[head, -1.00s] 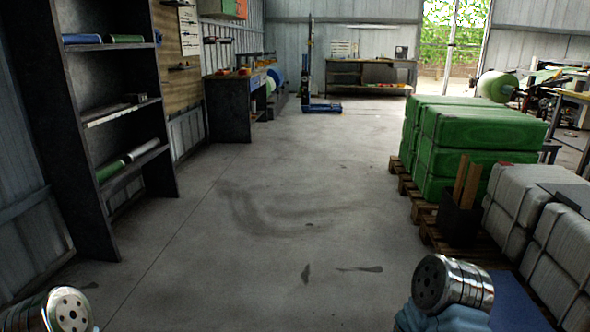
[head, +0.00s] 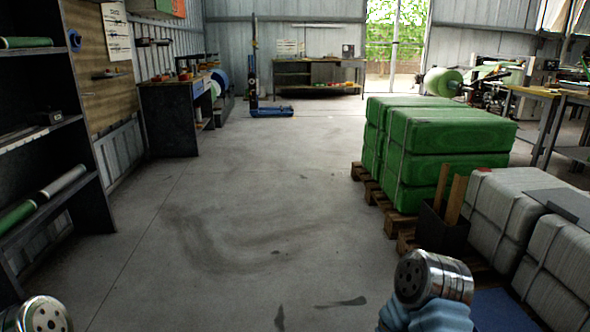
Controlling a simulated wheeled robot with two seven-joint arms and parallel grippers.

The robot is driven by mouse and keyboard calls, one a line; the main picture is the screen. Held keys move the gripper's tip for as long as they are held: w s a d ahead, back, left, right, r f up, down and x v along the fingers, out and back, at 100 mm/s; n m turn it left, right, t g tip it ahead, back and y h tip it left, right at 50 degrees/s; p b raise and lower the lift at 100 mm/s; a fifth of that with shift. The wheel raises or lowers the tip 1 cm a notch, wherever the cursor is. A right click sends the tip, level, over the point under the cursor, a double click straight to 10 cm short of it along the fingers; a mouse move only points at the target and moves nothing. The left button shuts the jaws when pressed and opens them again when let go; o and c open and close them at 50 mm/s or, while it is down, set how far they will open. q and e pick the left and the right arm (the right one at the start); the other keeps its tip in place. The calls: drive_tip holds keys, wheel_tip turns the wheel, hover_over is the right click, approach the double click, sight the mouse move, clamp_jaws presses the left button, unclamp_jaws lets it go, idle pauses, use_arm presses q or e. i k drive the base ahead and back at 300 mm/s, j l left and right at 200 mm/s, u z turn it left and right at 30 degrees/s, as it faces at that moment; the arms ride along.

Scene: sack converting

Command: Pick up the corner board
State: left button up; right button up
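Two narrow tan boards, which look like corner boards (head: 456,200), stand upright and slightly tilted in a dark open bin (head: 442,232) at the right of the head view. Their lower ends are hidden inside the bin. The bin stands beside the green bales, by the pallets. Only metal-capped parts of my two arms show, at the bottom left and bottom right edges. Neither gripper is in view.
Strapped green bales (head: 440,130) sit on wooden pallets (head: 385,205) at the right. Grey-white bales (head: 510,210) lie right of the bin. A dark shelf (head: 85,175) stands at the left. The concrete floor (head: 230,240) between is clear, with dark stains.

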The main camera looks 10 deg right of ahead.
sight(458, 188)
drive_tip(key=i+l+z, duration=0.1)
drive_tip(key=i+z, duration=0.25)
drive_tip(key=i, duration=0.35)
drive_tip(key=i+j+z, duration=0.15)
drive_tip(key=i+z, duration=0.25)
drive_tip(key=i, duration=0.25)
